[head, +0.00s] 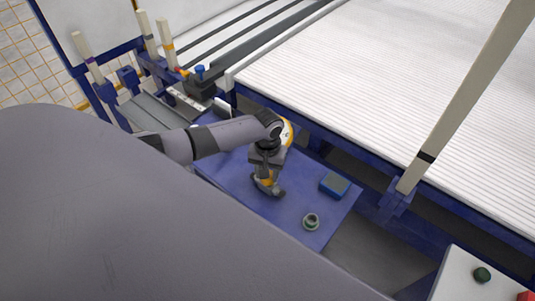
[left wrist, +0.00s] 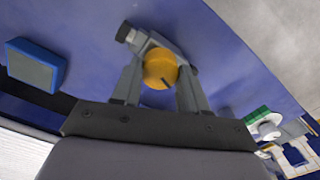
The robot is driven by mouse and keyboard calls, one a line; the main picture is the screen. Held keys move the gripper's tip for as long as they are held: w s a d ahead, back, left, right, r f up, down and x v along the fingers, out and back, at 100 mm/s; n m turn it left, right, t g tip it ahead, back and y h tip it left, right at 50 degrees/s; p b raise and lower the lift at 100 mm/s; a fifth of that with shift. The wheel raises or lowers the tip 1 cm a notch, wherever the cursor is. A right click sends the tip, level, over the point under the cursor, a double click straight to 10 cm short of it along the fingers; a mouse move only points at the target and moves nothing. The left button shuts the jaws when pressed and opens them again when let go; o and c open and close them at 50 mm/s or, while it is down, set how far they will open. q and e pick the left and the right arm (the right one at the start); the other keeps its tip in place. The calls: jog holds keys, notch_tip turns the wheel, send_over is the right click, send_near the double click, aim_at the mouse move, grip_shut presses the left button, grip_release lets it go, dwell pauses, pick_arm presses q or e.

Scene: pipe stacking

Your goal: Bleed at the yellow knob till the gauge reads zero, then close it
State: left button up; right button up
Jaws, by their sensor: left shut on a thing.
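My left gripper (left wrist: 160,77) reaches down over the blue table and is shut on the yellow knob (left wrist: 158,68), one finger on each side. The knob has a short dark mark on its face and sits against a grey fitting (left wrist: 150,41). In the head view the left gripper (head: 266,178) covers most of the knob, and a grey end of the fitting (head: 278,193) shows below it. A yellow and white round part (head: 287,131) shows behind my wrist; I cannot tell whether it is the gauge. No gauge reading is legible. My right gripper is not in view.
A ribbed white bed (head: 350,70) and upright posts stand beyond.

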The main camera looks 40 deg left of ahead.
pick_arm(q)
jog(key=shift+r+m+p, duration=0.1)
jog(key=shift+m+p, duration=0.35)
jog(key=shift+m, duration=0.25)
jog(key=shift+m+p, duration=0.35)
jog(key=shift+m, duration=0.55)
jog(key=m, duration=0.2)
jog(key=shift+m+p, duration=0.35)
jog(key=shift+m, duration=0.05)
jog(key=m, duration=0.4)
jog(key=shift+p, duration=0.3)
jog(key=shift+m, duration=1.8)
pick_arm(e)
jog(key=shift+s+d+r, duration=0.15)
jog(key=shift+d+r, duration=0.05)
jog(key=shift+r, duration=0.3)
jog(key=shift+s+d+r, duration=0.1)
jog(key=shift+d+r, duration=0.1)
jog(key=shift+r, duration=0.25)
pick_arm(q)
jog(key=shift+m, duration=0.3)
jog(key=o, duration=1.1)
jog(key=shift+c, duration=0.2)
